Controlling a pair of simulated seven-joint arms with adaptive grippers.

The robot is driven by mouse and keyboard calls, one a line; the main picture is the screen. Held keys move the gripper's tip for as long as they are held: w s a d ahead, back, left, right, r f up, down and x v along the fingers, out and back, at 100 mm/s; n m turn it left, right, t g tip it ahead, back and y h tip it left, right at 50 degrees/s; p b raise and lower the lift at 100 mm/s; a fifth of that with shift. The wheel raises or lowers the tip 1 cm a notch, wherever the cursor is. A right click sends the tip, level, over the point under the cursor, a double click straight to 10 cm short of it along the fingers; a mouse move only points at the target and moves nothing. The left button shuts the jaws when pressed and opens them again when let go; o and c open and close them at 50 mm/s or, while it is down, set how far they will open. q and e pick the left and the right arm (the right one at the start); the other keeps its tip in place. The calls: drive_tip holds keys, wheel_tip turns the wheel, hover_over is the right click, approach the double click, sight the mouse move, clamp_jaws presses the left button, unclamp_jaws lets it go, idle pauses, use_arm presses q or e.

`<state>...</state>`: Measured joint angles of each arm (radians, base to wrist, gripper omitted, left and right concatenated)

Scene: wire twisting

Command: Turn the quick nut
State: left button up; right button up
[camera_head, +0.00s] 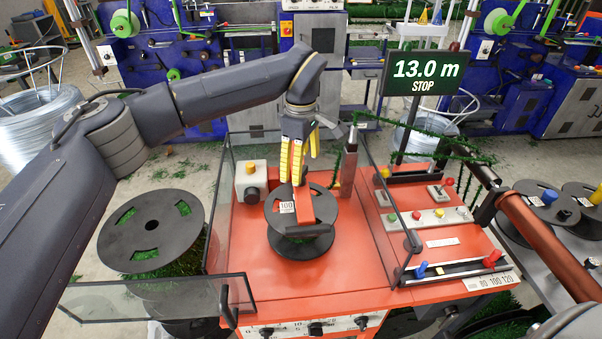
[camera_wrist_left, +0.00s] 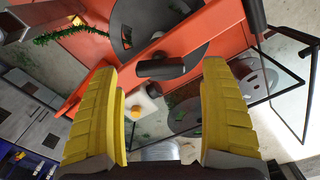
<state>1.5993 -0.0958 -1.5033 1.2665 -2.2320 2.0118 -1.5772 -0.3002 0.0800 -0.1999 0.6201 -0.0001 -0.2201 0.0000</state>
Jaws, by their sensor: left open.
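My left gripper (camera_head: 299,171), with ribbed yellow fingers, points down above the black spool (camera_head: 322,207) on the orange machine. It is open. In the left wrist view its fingers (camera_wrist_left: 160,66) stand wide apart with nothing between the pads. A dark cylindrical knob (camera_wrist_left: 161,68) shows beyond the fingertips, in line with the gap, beside an orange bar (camera_wrist_left: 95,88); it looks like the quick nut, but I cannot be sure. In the head view the orange bar (camera_head: 304,208) lies over the spool's middle, and the nut cannot be made out there. My right gripper is out of view.
Clear guard panels (camera_head: 225,205) flank the spool. A white box with a yellow button (camera_head: 250,180) stands left of it, an upright post (camera_head: 349,165) right. A control panel (camera_head: 440,215) lies further right. The display (camera_head: 424,80) reads 13.0 m, STOP.

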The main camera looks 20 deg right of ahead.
use_arm(q)
drive_tip(key=shift+f, duration=1.55)
drive_tip(key=shift+c, duration=0.2)
drive_tip(key=c, duration=1.4)
drive_tip(key=shift+o, duration=0.2)
